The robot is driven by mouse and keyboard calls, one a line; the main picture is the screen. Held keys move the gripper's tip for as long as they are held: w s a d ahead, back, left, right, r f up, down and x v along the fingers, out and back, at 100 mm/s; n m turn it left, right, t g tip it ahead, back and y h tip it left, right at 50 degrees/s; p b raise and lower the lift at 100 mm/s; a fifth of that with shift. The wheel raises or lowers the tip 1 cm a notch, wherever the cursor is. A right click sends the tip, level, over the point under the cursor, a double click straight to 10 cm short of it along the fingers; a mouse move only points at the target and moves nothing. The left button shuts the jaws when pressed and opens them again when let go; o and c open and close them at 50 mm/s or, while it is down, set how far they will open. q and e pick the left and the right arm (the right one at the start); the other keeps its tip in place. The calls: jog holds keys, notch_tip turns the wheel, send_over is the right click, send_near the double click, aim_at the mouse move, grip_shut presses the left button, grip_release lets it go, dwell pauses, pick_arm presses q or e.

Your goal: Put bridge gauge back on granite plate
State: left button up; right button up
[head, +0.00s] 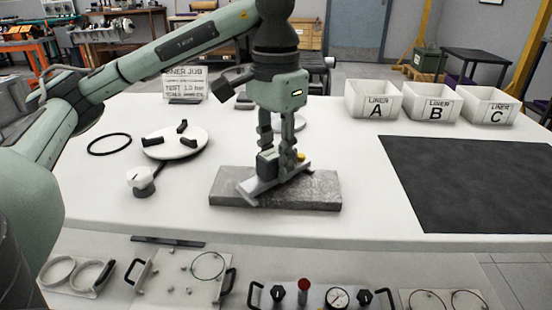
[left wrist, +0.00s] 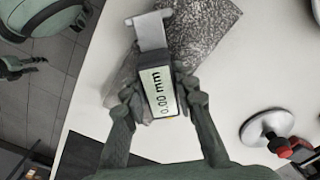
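The bridge gauge (head: 262,184) is a light metal bar with a dark display housing. It sits slantwise at the top of the grey granite plate (head: 322,190), on or just above it; I cannot tell if it touches. My left gripper (head: 279,157) points down, its fingers on both sides of the housing. In the left wrist view the gauge (left wrist: 158,90) is between the fingertips (left wrist: 160,95), and its display reads 0.00 mm. The speckled granite plate (left wrist: 208,32) lies behind it. My right gripper is in neither view.
To the left are a white round stand (head: 176,145) with black blocks, a black ring (head: 109,144) and a white-topped knob (head: 141,180). Liner bins (head: 372,100) stand at the back right, with a dark mat (head: 470,185) in front. The table between plate and mat is clear.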

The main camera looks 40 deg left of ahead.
aim_at(276, 152)
pick_arm(q)
jog(key=o, duration=0.4)
jog(key=shift+r, duration=0.15)
notch_tip(276, 152, up, 5)
jog(key=shift+f+p, duration=0.2)
jog(key=shift+p, duration=0.5)
notch_tip(276, 152, up, 7)
jog(key=p, duration=0.3)
jog(key=shift+r, duration=0.15)
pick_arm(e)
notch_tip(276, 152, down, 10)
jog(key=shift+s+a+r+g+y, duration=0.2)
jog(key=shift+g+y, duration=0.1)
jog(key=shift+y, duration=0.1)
